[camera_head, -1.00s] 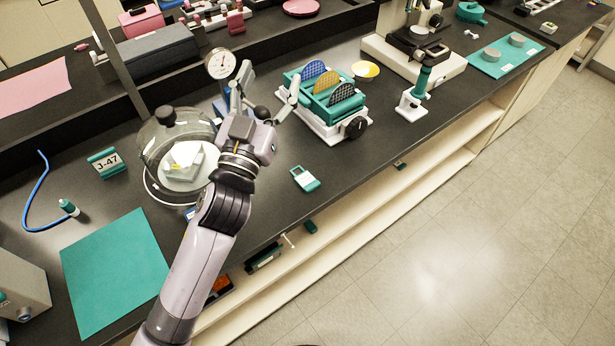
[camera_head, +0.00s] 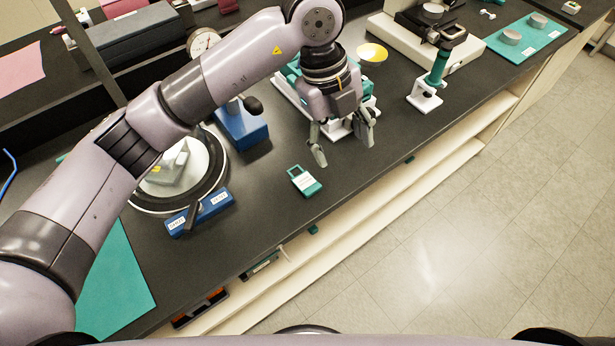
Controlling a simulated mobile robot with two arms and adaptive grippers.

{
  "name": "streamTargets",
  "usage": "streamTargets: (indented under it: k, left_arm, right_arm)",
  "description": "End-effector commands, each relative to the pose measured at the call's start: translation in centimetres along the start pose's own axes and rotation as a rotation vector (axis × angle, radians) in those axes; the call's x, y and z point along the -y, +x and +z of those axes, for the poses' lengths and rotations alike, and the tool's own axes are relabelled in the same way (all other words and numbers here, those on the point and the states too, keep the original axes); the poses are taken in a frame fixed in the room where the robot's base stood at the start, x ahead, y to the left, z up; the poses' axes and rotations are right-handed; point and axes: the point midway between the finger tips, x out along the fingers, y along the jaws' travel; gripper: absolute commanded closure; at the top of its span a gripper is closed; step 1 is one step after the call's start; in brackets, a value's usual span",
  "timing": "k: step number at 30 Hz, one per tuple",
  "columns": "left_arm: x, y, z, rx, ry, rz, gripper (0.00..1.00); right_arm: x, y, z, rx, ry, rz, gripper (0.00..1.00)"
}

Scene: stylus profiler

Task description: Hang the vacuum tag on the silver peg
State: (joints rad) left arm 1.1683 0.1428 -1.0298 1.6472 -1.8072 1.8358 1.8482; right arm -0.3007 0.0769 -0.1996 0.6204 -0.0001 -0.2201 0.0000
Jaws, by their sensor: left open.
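A small teal tag with a pale label (camera_head: 304,181) lies flat on the black bench near its front edge; I take it to be the vacuum tag, but its print is too small to read. My left gripper (camera_head: 342,146) is open and empty, pointing down above the bench, up and right of the tag and apart from it. A small pale pin (camera_head: 282,248) sticks out at the bench front below the tag; I cannot tell whether it is the silver peg. My right gripper is not in view.
A blue labelled block with a dark lever (camera_head: 201,212) sits before the round chamber base (camera_head: 219,181). A blue stand (camera_head: 245,132) is behind. The white-and-teal rack is partly hidden behind my gripper. A teal-and-white post stand (camera_head: 425,98) stands right. Bench around the tag is clear.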

Motion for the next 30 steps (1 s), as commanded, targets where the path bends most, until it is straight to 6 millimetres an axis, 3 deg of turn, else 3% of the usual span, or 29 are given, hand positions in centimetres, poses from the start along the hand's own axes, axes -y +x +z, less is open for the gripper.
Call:
streamTargets:
  k: [1, 3, 8, 21, 30]
  left_arm:
    - [-0.8, -0.5, 1.7, 0.078, -0.043, 0.051, 0.38]
    - [-1.7, -1.3, 3.2, 0.154, -0.091, 0.103, 0.38]
    - [-2.7, -1.4, 4.7, 0.220, -0.140, 0.150, 0.38]
    - [-4.3, 7.0, 6.3, 0.215, -0.138, 0.151, 0.38]
    - [-4.7, 9.8, 7.0, 0.217, -0.136, 0.148, 0.38]
  right_arm:
    - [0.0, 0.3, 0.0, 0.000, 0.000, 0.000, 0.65]
    - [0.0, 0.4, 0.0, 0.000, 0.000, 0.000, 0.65]
    - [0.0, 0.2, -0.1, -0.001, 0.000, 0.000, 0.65]
    - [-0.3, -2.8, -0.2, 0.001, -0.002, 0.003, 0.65]
    - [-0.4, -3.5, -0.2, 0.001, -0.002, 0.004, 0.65]
